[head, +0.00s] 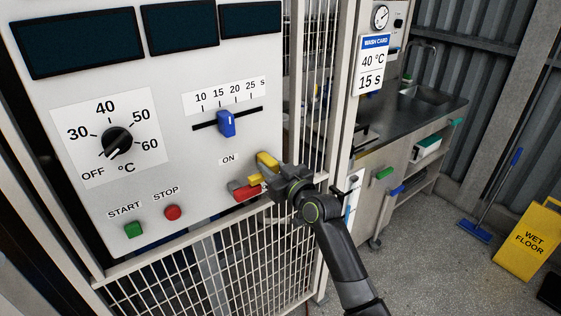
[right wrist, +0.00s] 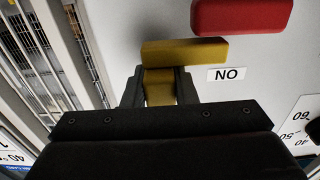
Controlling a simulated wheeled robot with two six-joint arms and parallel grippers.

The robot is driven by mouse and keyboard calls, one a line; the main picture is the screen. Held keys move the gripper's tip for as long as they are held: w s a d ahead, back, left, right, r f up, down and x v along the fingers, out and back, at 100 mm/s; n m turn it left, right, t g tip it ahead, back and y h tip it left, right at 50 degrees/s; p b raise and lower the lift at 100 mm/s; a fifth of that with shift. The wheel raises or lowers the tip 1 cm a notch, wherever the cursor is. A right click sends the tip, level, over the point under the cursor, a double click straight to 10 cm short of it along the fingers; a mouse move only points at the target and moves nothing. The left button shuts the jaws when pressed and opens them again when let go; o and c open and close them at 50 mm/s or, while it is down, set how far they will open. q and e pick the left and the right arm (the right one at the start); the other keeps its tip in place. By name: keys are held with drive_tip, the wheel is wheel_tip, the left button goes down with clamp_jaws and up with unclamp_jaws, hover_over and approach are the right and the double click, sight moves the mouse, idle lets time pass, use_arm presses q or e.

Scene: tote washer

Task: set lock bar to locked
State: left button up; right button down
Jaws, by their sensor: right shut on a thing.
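The lock bar seems to be the yellow bar (head: 266,160) on the white control panel, right of the ON label. It also shows in the right wrist view (right wrist: 185,51), with a narrower yellow part running down between the fingers. My right gripper (head: 270,176) is shut on this yellow piece; in the right wrist view its two fingers (right wrist: 160,88) stand on either side of it. The gripper hides part of the bar in the head view. No label for locked is readable. My left gripper is not in view.
A red handle (head: 244,191) sits just below and left of the yellow bar. The panel also carries a blue slider (head: 227,124), a black dial (head: 117,142), a green button (head: 134,229) and a red button (head: 172,212). Wire mesh (head: 210,270) lies below.

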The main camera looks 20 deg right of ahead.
drive_tip(key=shift+f, duration=0.15)
drive_tip(key=c, duration=1.6)
unclamp_jaws()
drive_tip(key=o, duration=0.4)
drive_tip(key=shift+s+a, duration=0.1)
drive_tip(key=shift+a, duration=0.15)
drive_tip(key=shift+o, duration=0.2)
drive_tip(key=shift+d, duration=0.15)
drive_tip(key=shift+s+d, duration=0.1)
drive_tip(key=shift+s, duration=0.2)
drive_tip(key=b+v, duration=0.3)
drive_tip(key=v, duration=1.3)
drive_tip(key=shift+s+b, duration=0.4)
